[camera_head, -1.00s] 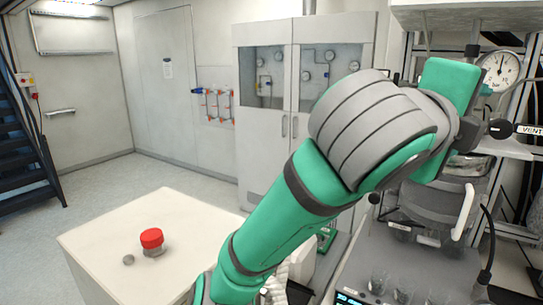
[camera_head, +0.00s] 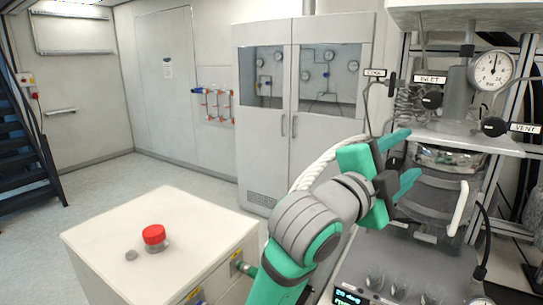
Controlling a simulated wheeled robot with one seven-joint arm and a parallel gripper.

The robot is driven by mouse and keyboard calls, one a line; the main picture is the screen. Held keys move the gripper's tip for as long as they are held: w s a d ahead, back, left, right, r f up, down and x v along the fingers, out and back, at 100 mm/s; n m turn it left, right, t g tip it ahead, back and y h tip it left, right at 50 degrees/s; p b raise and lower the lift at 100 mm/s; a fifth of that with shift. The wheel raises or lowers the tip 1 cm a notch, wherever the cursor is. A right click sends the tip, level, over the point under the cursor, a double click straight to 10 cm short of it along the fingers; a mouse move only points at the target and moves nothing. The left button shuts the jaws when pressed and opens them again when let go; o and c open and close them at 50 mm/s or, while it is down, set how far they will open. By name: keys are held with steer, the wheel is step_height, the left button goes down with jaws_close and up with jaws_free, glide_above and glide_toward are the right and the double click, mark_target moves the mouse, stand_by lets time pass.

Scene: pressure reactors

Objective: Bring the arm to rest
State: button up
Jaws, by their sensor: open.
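My gripper (camera_head: 408,160) is on the right of the head view, at the end of my green and grey arm. Its two green fingers point right and are spread apart, with nothing between them. It is in front of the pressure reactor (camera_head: 435,205), whose grey vessel stands just to its right. I cannot tell whether the fingertips touch the reactor. My arm rises from the bottom of the view and bends to the right at a grey joint.
A pressure gauge (camera_head: 492,70) and labelled valves (camera_head: 494,126) sit at the upper right. Open floor lies left.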

steer(key=w+a+f+n+t+y, duration=0.15)
steer(key=a+f+n, duration=0.3)
steer(key=f, duration=0.55)
steer(key=w+a+f+n+t+y, duration=0.1)
steer(key=a+f+n+t+y, duration=0.2)
steer(key=f+n, duration=0.5)
steer(key=w+a+f+n+t+y, duration=0.1)
steer(key=a+f+n+t+y, duration=0.15)
steer(key=f, duration=0.95)
steer(key=s+a+f+n+y, duration=0.35)
steer(key=s+f, duration=0.25)
steer(key=f, duration=0.3)
steer(key=s+a+f+n+y, duration=0.2)
steer(key=s+a+f+n, duration=0.3)
steer(key=f, duration=0.4)
steer(key=s+a+f+g+y, duration=0.1)
steer(key=s+f, duration=0.2)
steer(key=s, duration=0.7)
steer(key=s+a+f+g+y, duration=0.1)
steer(key=s+a+f, duration=0.1)
steer(key=s, duration=0.8)
steer(key=s+a+f+g+y, duration=0.1)
steer(key=s+f, duration=0.3)
steer(key=s, duration=0.6)
steer(key=shift+a+n, duration=0.35)
steer(key=shift+a, duration=0.35)
